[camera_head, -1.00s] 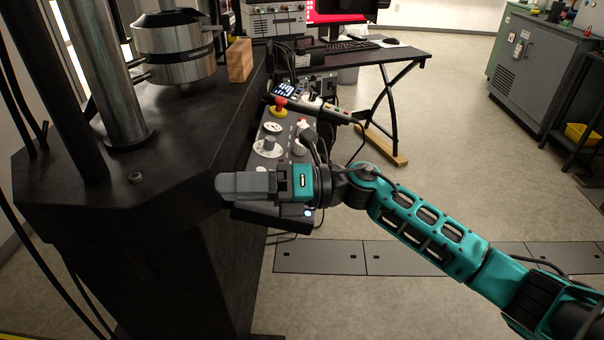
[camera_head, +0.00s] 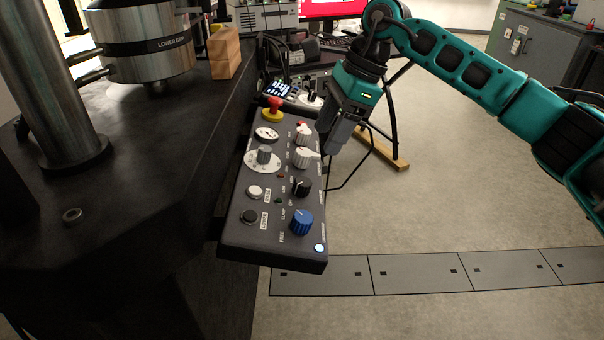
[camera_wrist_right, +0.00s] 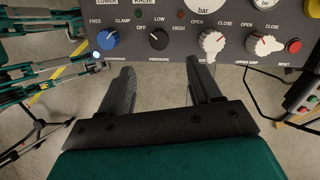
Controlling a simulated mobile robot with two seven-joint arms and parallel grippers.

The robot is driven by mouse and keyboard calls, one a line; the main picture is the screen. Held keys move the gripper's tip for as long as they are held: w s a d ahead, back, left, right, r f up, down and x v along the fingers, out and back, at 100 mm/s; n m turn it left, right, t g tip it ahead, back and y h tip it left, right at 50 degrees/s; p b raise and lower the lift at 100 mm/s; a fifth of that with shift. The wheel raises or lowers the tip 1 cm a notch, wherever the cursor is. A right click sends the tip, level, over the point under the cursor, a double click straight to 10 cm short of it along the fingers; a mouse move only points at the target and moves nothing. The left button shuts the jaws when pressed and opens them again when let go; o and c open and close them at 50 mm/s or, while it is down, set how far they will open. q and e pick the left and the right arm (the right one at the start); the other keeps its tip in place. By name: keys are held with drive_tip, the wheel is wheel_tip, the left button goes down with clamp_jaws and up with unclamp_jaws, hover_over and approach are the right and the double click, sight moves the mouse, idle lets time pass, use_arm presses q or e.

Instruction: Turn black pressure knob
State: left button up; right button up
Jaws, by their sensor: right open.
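The black pressure knob (camera_head: 301,187) sits on the dark control panel (camera_head: 240,236), between a blue knob and a white knob. My right gripper (camera_head: 328,146) is at the panel's right side, beyond the black knob in the head view. In the wrist view its two fingers (camera_wrist_right: 164,76) are apart with nothing between them, and the knob lies ahead of the gap, untouched. My left gripper is not in view.
A blue crosshead knob (camera_head: 301,222) and white knobs (camera_head: 304,158) flank the black knob closely. A red button (camera_head: 273,104) stands at the panel's far end. The heavy dark machine table (camera_head: 150,190) borders the panel's left. The floor on the right is open.

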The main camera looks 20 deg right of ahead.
sight(304, 181)
drive_tip(key=b+x, duration=0.1)
drive_tip(key=x, duration=0.9)
drive_tip(key=shift+s+b, duration=0.15)
drive_tip(key=shift+b, duration=0.2)
drive_tip(key=shift+a+f, duration=0.35)
drive_tip(key=shift+f, duration=0.4)
drive_tip(key=c, duration=1)
